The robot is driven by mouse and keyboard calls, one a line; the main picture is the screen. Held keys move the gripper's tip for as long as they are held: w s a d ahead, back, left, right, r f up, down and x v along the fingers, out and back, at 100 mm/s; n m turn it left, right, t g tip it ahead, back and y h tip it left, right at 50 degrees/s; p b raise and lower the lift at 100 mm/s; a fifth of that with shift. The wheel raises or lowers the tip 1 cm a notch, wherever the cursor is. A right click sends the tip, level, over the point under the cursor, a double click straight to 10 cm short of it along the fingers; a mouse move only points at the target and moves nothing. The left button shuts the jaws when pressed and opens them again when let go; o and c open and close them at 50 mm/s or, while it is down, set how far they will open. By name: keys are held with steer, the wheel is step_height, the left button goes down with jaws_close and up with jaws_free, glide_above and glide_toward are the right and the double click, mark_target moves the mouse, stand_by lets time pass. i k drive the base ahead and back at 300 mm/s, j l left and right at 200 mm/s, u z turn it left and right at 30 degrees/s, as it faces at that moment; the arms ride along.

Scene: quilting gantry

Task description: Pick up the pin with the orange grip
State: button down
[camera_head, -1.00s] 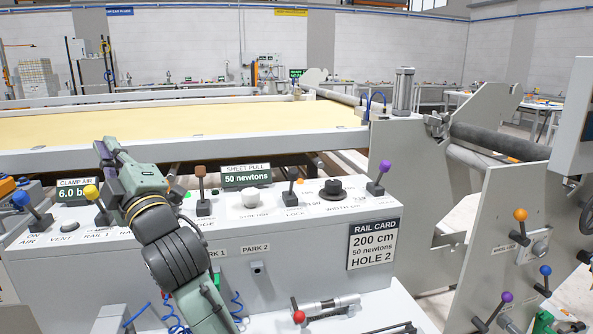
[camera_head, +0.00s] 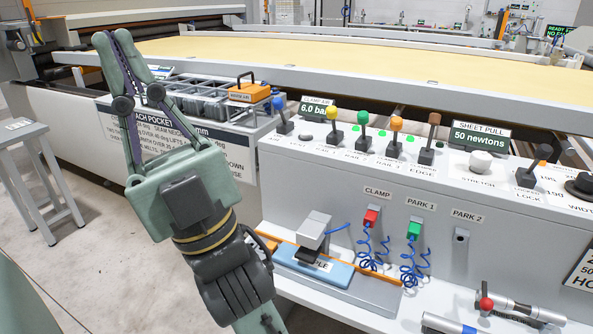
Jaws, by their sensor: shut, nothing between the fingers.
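I cannot make out a pin with an orange grip for certain. An orange-knobbed lever (camera_head: 395,133) stands upright in the row of levers on the grey console. My gripper (camera_head: 112,36) is raised at the upper left, its fingertips close together and empty. It is well to the left of the levers. In the picture it overlaps the long machine frame and the pocket tray, touching nothing that I can tell. My forearm hides part of the shelf's left end.
A blue pad (camera_head: 316,263) and a red-ball tool (camera_head: 487,304) lie below. A stool (camera_head: 24,132) stands left.

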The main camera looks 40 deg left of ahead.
mark_target(272, 246)
steer(key=u, duration=1.2)
